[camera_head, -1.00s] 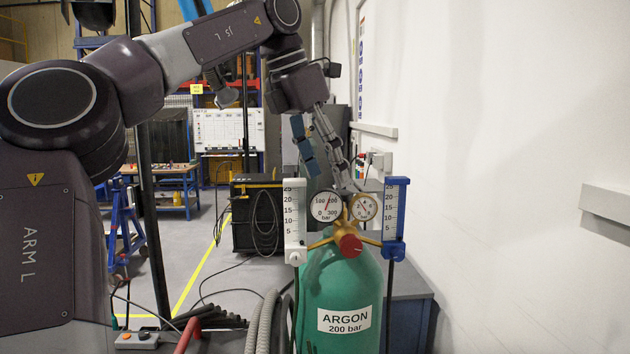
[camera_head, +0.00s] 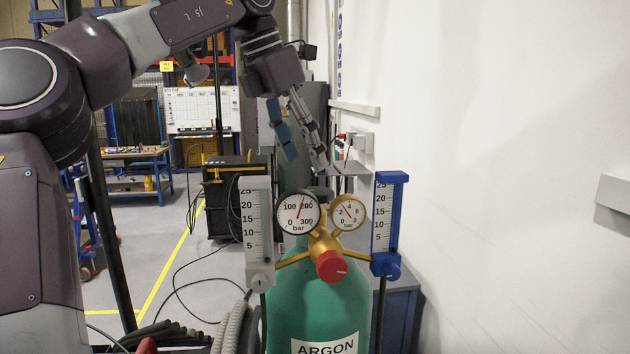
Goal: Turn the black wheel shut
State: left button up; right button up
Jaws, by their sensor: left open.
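A green argon cylinder (camera_head: 318,308) stands in front of me, with two round gauges and a brass regulator (camera_head: 322,241) at its top. A dark wheel (camera_head: 321,193) shows partly behind and between the gauges; the gauges hide most of it. My left gripper (camera_head: 307,163) hangs fingers down just above the wheel, with its two fingers apart and nothing between them. A small gap shows between the fingertips and the wheel; I cannot tell the depth between them. My right gripper is not in view.
A red knob (camera_head: 331,266) sits on the regulator front. A white flowmeter (camera_head: 257,225) stands left of the gauges, a blue one (camera_head: 388,225) right. A white wall (camera_head: 500,170) closes off the right side. Hoses and a black cabinet (camera_head: 229,200) are at left.

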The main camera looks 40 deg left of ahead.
aim_at(317, 191)
pick_arm(q)
jog(key=f, duration=0.1)
jog(key=d+f, duration=0.1)
jog(key=f, duration=0.1)
jog(key=d+f+p, duration=0.1)
jog(key=shift+w+d+f, duration=0.1)
jog(key=shift+d+f, duration=0.05)
jog(key=shift+f, duration=0.05)
jog(key=shift+w+a+f, duration=0.4)
jog(key=shift+w+f, duration=0.25)
jog(key=shift+f, duration=0.1)
jog(key=shift+w+f, duration=0.1)
jog(key=shift+d, duration=0.1)
jog(key=shift+s+d, duration=0.1)
jog(key=shift+s, duration=0.15)
jog(key=shift+c, duration=1.1)
jog(key=shift+r, duration=0.2)
jog(key=shift+c, duration=1.4)
jog(key=c, duration=0.7)
jog(key=shift+o, duration=0.2)
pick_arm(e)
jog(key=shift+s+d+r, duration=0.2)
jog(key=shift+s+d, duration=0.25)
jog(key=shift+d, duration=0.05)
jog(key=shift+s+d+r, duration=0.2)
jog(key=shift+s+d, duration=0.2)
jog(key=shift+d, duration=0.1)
